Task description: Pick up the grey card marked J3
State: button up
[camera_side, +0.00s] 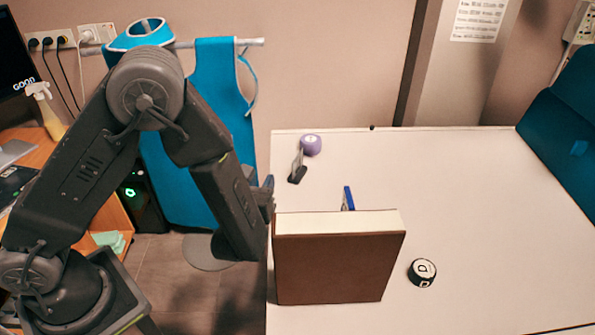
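I cannot make out a card marked J3 in the side view. A thin greyish upright piece (298,159) stands at a small black block (297,174) near the back left of the table; no marking on it can be read, and I cannot tell whether it is the card. My gripper (268,190) is at the table's left edge, beside the upper left of a large brown box-like block.
The brown block (336,265) with a cream top stands at the front left, hiding the table behind it. A blue upright piece (348,198) shows above it. A purple round thing (311,145) is at the back, a black-and-white puck (422,273) at right. The table's right is clear (490,230).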

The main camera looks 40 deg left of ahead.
aim_at(296, 173)
jog(key=shift+w+d+f+m+t+h, duration=0.2)
jog(key=shift+d+f+m+t+h, duration=0.15)
jog(key=shift+d+f+m+h, duration=0.25)
jog(key=shift+w+d+f+m+t+h, duration=0.2)
jog(key=shift+d+f+m+t+h, duration=0.2)
jog(key=shift+d+m+h, duration=0.25)
jog(key=shift+w+d+f, duration=0.1)
jog(key=shift+w+f, duration=0.05)
jog(key=shift+w, duration=0.1)
jog(key=x, duration=1.3)
jog(key=shift+w+f, duration=0.2)
jog(key=shift+w, duration=0.05)
jog(key=shift+c, duration=0.5)
grip_shut()
